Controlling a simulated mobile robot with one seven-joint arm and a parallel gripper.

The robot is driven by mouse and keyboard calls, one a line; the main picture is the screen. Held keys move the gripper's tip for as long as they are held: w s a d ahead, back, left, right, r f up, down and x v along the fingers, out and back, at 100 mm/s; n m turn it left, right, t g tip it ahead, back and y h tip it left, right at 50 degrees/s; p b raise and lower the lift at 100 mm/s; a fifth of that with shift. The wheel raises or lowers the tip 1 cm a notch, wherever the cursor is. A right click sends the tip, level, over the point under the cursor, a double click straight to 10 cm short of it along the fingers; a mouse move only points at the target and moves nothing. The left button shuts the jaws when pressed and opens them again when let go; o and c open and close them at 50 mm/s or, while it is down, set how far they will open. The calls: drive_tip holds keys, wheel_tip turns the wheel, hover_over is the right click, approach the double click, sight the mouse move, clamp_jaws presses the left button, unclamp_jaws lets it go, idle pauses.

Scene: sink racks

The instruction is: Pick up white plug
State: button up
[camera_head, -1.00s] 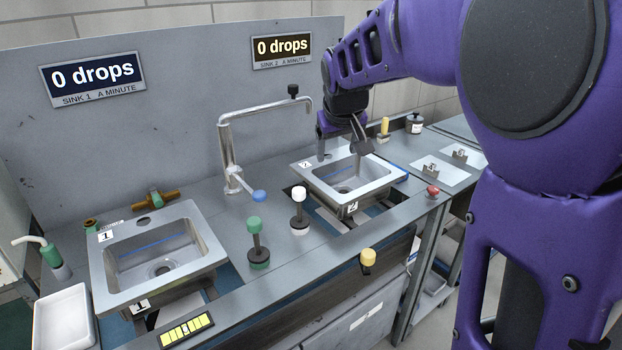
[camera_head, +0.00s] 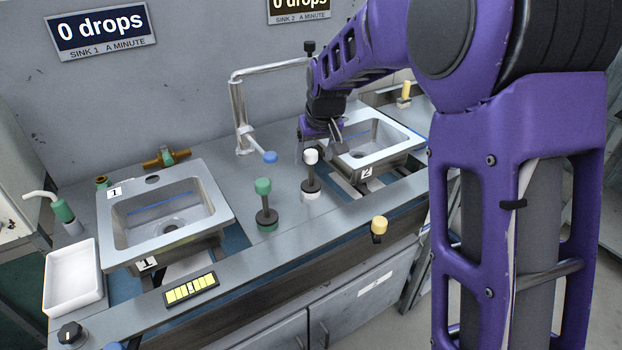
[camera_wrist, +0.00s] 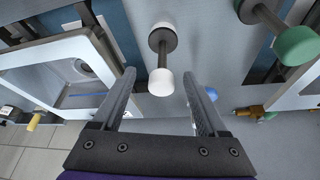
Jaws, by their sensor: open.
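The white plug (camera_head: 311,157) stands upright on the counter between the two sinks, with a white knob, a dark stem and a dark base with a white rim. My gripper (camera_head: 336,136) is just to its right in the head view, near the left edge of sink 2. In the wrist view my gripper (camera_wrist: 159,74) is open and empty. The plug's white knob (camera_wrist: 161,82) appears between the two fingertips, with its stem and base beyond. I cannot tell whether the fingers are level with the knob.
A green plug (camera_head: 263,187) stands to the left, near sink 1 (camera_head: 120,232). Sink 2 (camera_head: 405,140) is to the right. A faucet (camera_head: 239,105) with a blue handle (camera_head: 270,157) rises behind. A yellow knob (camera_head: 379,225) is at the front edge.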

sight(309, 165)
drive_tip(key=shift+w+a+x, duration=0.15)
drive_tip(key=shift+x, duration=1.3)
drive_tip(key=shift+w+a+x, duration=0.15)
drive_tip(key=shift+w+x, duration=0.05)
drive_tip(key=shift+x, duration=1.3)
drive_tip(key=shift+r, duration=0.25)
clamp_jaws()
